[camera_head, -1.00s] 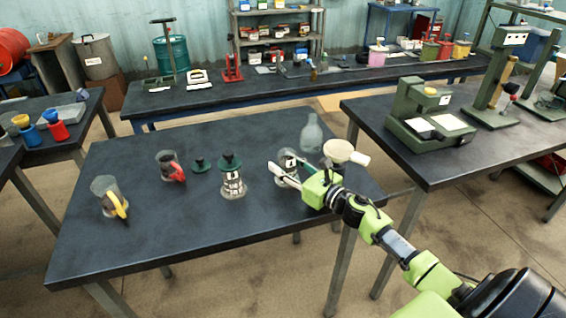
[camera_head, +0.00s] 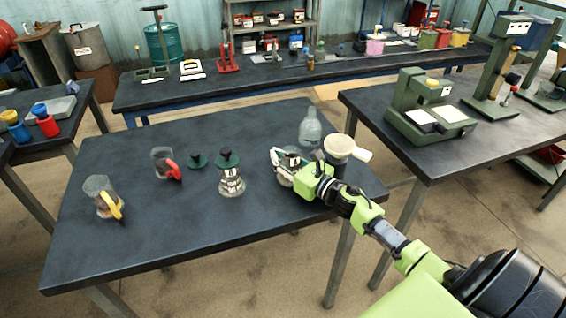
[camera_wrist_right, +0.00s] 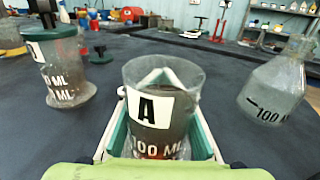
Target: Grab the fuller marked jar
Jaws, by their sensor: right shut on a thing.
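A clear glass jar with a white label marked A (camera_wrist_right: 152,108) and a "100 ML" line stands upright on the dark table (camera_head: 130,250). Dark content shows through its glass, but its exact level is hard to read. My right gripper (camera_head: 284,164) is shut on this jar (camera_head: 293,161), with one finger on each side in the right wrist view. A second labelled jar with a dark green lid (camera_head: 231,181) stands to its left, apart from the gripper. It also shows in the right wrist view (camera_wrist_right: 62,75), its letter partly cut off. My left gripper is not in view.
A clear flask (camera_head: 310,130) stands behind the held jar, and a cream funnel (camera_head: 340,147) is to its right. A red-handled cup (camera_head: 163,163), a yellow-handled cup (camera_head: 100,197) and a small green lid (camera_head: 197,161) are further left. The table's front is clear.

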